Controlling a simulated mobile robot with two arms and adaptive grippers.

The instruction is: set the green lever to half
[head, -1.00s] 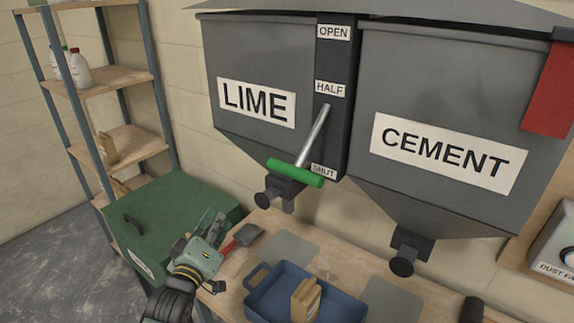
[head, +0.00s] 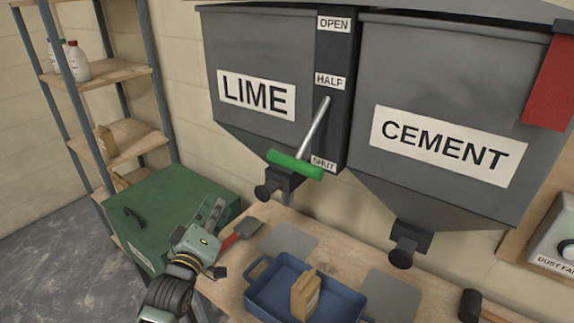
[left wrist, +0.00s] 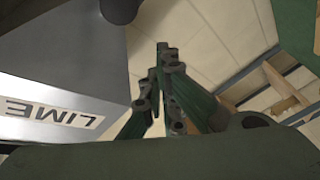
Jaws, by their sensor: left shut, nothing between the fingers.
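The green lever (head: 295,164) has a bright green crossbar grip on a metal rod and hangs at the SHUT label (head: 323,161), below the HALF label (head: 329,81) and the OPEN label (head: 333,23). My left gripper (head: 213,208) is shut and empty, below and to the left of the lever, apart from it, beside the green chest. In the left wrist view the fingers (left wrist: 165,75) are close together with nothing held, and the lever does not show there. My right gripper is not in view.
The lime hopper (head: 258,60) and cement hopper (head: 455,90) hang above the bench. A blue tray (head: 262,292) holding a tan carton (head: 306,296) and a red-handled trowel (head: 247,229) lie on the bench. A green chest (head: 165,205) and shelves (head: 115,80) stand left.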

